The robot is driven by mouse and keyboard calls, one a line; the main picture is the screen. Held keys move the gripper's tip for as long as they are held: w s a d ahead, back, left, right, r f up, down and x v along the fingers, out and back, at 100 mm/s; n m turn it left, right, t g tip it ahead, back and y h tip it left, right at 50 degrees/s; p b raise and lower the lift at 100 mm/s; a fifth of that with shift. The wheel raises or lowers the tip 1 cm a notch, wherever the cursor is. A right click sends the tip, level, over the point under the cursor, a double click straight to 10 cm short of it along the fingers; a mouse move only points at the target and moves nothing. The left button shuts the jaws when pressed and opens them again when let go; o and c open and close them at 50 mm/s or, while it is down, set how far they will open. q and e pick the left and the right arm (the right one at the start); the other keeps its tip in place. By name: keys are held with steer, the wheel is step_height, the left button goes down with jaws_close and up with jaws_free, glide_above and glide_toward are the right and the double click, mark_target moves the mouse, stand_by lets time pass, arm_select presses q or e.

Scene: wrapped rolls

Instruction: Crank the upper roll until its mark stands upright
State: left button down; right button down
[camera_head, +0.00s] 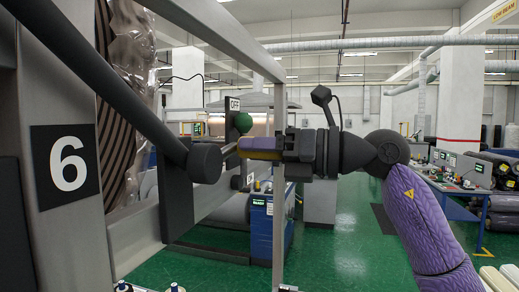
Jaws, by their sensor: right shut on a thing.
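The wrapped roll (130,85), brown with dark stripes under shiny clear film, shows at the left behind the grey frame. A dark grey crank bar (110,85) slants from the upper left down to a thick round end (205,163). My right gripper (238,152), on a purple-sleeved arm from the right, is shut on the crank handle (230,160), which sticks out from that end. The fingers hide most of the handle. I cannot make out a mark on the roll. My left gripper is out of view.
A post with a white 6 plate (67,166) stands close at the left. A blue cabinet (265,220) stands below. Green floor (345,250) lies open at the centre right.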

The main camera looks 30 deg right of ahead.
stand_by(0.8)
steer(key=shift+w+a+f, duration=0.1)
steer(key=shift+f, duration=0.45)
steer(key=shift+f+b, duration=0.15)
steer(key=shift+b, duration=0.2)
steer(key=shift+c, duration=1.3)
jaws_free()
steer(key=shift+r, duration=0.2)
steer(key=b+v, duration=0.3)
steer(key=v, duration=0.7)
steer(key=shift+b, duration=0.4)
